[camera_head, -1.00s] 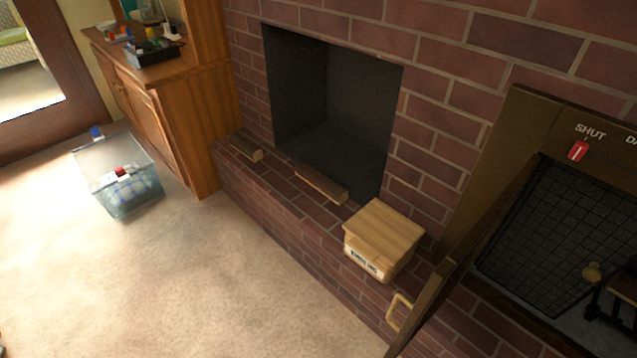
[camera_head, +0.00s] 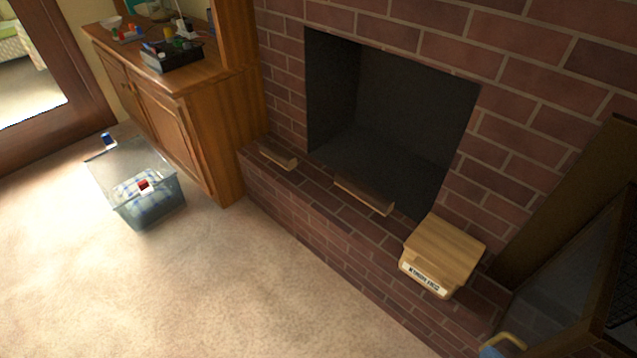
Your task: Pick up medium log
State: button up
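Two logs lie on the brick hearth ledge in front of the dark fireplace opening. The longer log (camera_head: 364,194) lies along the ledge below the middle of the opening. A shorter log (camera_head: 278,156) lies farther left, near the wooden cabinet. I cannot tell for sure which one is the medium log. Nothing touches either log. My gripper is not in view.
A wooden box with a label (camera_head: 443,254) sits on the ledge right of the longer log. A clear plastic bin (camera_head: 148,200) stands on the carpet by the cabinet (camera_head: 180,125). A fireplace door (camera_head: 570,270) stands at the right. The carpet (camera_head: 270,290) before the hearth is clear.

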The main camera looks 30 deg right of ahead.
aim_at(382, 204)
jog(key=i+u, duration=0.15)
jog(key=i, duration=0.2)
jog(key=i+j+z, duration=0.75)
jog(key=j+z, duration=0.2)
